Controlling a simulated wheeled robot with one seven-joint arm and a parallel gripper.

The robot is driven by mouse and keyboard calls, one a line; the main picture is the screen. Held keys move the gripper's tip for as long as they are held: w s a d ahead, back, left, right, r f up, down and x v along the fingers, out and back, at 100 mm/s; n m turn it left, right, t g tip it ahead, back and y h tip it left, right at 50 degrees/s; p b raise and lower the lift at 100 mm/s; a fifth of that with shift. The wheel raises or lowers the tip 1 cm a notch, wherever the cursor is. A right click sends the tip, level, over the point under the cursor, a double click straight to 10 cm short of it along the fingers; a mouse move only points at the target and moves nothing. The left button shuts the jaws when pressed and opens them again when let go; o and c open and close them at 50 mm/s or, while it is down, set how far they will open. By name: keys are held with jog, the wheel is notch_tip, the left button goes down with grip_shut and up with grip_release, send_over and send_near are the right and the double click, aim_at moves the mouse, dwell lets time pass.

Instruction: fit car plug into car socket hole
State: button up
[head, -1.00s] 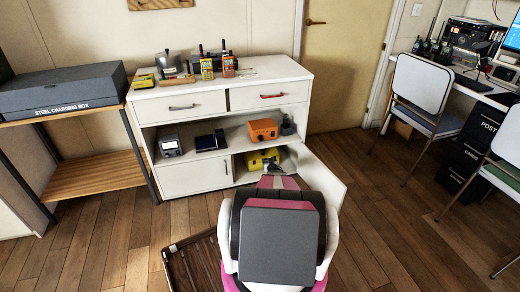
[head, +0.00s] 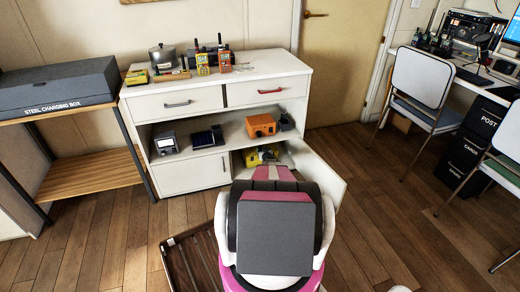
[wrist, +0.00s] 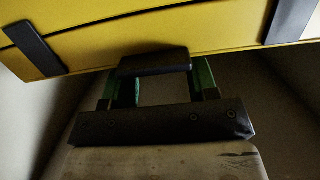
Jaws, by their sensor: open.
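A yellow case (head: 252,158) with dark straps sits in the lower right cubby of the white cabinet. It fills the top of the wrist view (wrist: 200,30), with a black handle-like bar (wrist: 155,63) at its lower edge. My gripper (wrist: 158,85) is open, its green-sided fingers close to that bar. I cannot tell whether they touch it. In the head view the gripper is hidden by my own arm and the cubby. I cannot make out a car plug or a car socket in either view.
The cabinet door (head: 318,172) stands open to the right of the cubby. An orange box (head: 261,125) and a grey meter (head: 166,143) are on the shelf above. A dark slatted crate (head: 195,262) lies on the floor at left. Chairs (head: 421,88) stand at right.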

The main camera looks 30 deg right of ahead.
aim_at(260, 147)
jog(key=x, duration=0.4)
jog(key=shift+a, duration=0.1)
jog(key=shift+s+r, duration=0.1)
jog(key=shift+c, duration=0.4)
jog(key=c, duration=0.8)
jog(key=shift+c, duration=0.2)
